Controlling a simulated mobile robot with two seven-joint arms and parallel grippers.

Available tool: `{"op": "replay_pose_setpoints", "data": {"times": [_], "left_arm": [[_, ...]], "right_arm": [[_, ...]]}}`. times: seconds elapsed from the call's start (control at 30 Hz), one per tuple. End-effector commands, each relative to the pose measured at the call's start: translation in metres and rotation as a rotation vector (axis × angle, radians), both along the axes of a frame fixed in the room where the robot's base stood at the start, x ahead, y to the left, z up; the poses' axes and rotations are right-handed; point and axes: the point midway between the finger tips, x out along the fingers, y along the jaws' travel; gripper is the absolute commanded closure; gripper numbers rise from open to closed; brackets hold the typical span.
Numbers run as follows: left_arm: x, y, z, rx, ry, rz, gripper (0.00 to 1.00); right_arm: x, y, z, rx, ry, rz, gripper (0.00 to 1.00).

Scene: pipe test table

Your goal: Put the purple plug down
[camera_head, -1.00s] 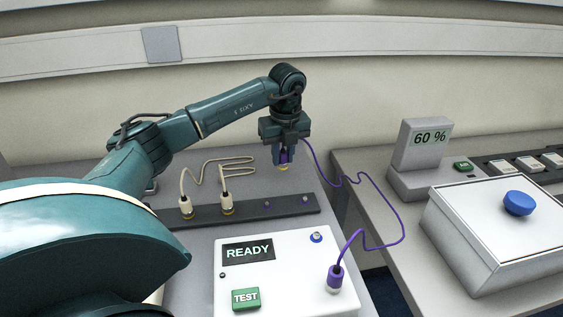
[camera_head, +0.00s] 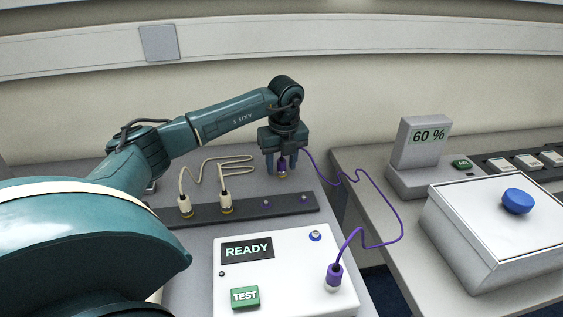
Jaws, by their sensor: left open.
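A purple plug (camera_head: 282,166) with a yellowish lower end stands upright behind the dark strip, seemingly on the grey table (camera_head: 237,176). My left gripper (camera_head: 283,171) points down around it, with its fingers spread to either side and a gap to the plug. A purple cable (camera_head: 372,188) runs from this plug to a second purple plug (camera_head: 335,277) seated on the white READY box (camera_head: 285,277). My right gripper is not in view.
The dark strip (camera_head: 285,207) carries two cream plugs (camera_head: 225,200) with a beige cable and two small purple-marked sockets. On the right table stand a 60 % display (camera_head: 424,143) and a box with a blue button (camera_head: 517,201).

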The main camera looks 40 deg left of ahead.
Motion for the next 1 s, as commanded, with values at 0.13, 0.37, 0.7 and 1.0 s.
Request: {"op": "replay_pose_setpoints", "data": {"times": [0.13,0.37,0.7,1.0], "left_arm": [[0.0,0.0,0.006,0.0,-0.002,0.0,0.56],[-0.001,-0.005,0.047,-0.001,-0.006,-0.002,0.56],[-0.005,-0.012,0.11,-0.001,-0.003,0.0,0.56],[-0.006,-0.013,0.123,0.0,0.0,0.0,0.56]], "right_arm": [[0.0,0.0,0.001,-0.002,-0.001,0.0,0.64],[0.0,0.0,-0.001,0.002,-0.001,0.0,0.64],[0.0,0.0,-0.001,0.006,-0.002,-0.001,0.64],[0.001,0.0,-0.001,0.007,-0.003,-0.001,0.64]]}}
